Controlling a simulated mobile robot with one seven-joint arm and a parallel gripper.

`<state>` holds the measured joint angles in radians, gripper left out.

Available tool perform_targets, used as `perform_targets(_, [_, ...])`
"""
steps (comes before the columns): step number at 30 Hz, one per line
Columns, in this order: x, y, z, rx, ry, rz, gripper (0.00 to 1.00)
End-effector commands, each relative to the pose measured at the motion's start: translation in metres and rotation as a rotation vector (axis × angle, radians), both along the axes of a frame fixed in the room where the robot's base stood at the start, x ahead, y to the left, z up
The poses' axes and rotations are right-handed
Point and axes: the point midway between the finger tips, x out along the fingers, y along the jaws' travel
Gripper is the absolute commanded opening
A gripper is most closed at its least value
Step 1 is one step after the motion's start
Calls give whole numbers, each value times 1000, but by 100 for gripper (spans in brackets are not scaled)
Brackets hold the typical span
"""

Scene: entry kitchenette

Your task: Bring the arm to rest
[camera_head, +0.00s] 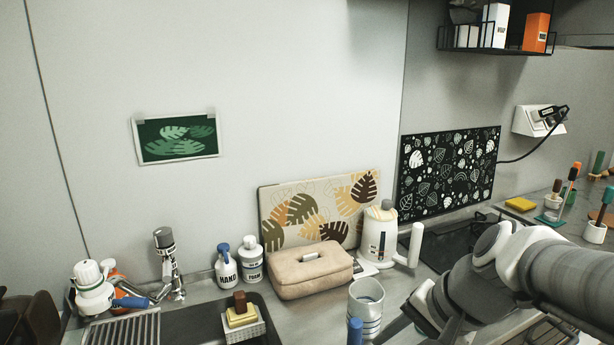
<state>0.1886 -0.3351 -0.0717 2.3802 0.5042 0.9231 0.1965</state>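My arm reaches in from the right edge in the head view, with grey and white links over the right part of the counter. Its end points down and left, near the bottom edge of the picture. Dark parts of my gripper (403,325) seem to show there, just right of a striped cup (366,305). The fingertips cannot be made out, so I cannot tell whether it is open, shut or touching anything.
A beige box (310,270), white kettle (379,236) and leaf-patterned board (320,212) stand behind. Two soap bottles (251,260) and a tap (168,262) are left. A cooktop (440,247) lies partly behind my arm. A wire shelf (497,42) hangs upper right.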

Motion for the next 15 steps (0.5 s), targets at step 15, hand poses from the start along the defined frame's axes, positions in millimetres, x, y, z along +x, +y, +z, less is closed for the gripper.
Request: perform_targets(15, [-64, -11, 50, -585, -270, 557, 36])
